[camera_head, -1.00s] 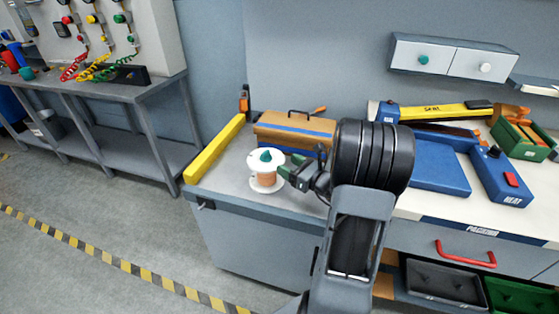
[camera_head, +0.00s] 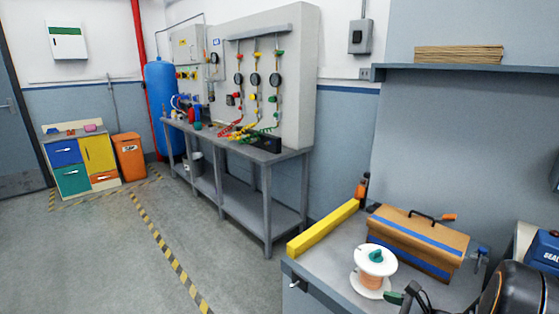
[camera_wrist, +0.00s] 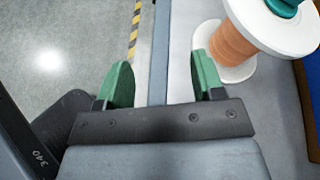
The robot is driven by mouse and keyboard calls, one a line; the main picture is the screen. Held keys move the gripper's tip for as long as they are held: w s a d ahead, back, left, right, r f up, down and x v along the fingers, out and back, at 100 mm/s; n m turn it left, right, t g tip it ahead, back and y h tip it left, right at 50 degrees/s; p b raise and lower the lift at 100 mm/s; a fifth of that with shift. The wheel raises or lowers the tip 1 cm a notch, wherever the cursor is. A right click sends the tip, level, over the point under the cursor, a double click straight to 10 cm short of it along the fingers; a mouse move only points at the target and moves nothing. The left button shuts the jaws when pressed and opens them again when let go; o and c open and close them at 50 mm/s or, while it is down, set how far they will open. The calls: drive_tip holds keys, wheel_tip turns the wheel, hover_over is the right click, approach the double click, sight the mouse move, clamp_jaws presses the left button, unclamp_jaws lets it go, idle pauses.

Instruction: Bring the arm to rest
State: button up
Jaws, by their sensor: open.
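My gripper (camera_wrist: 160,80) has two green fingers, apart with nothing between them. The gap shows the workbench edge and the floor beyond. A white spool wound with copper-coloured wire (camera_wrist: 238,45), with a teal knob on top, stands beside the right finger, outside the jaws; I cannot tell whether they touch. In the head view the spool (camera_head: 371,270) stands upright on the grey workbench (camera_head: 330,258). My gripper (camera_head: 398,298) shows only partly there, low and to the right of the spool, with part of my dark arm at the bottom right corner.
A yellow bar (camera_head: 322,229) lies along the workbench's left edge. A brown and blue toolbox (camera_head: 418,243) stands behind the spool. A grey table (camera_head: 250,154) with a gauge panel (camera_head: 270,80) stands further left. The floor (camera_head: 100,245) between is clear.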

drive_tip(key=s+a+r+n+g+h+p, duration=0.4)
drive_tip(key=s+a+r+n+g+p, duration=0.3)
drive_tip(key=n, duration=0.6)
drive_tip(key=s+a+r+n+h+p, duration=0.1)
drive_tip(key=r+n+p, duration=0.3)
drive_tip(key=r, duration=0.4)
drive_tip(key=s+a+r+n+h+p, duration=0.2)
drive_tip(key=a+r+n+h+p, duration=0.1)
drive_tip(key=r+n, duration=0.4)
drive_tip(key=shift+a+r+t+h+p, duration=0.4)
drive_tip(key=shift+r+h, duration=0.2)
drive_tip(key=shift+r, duration=0.3)
drive_tip(key=shift+d, duration=0.1)
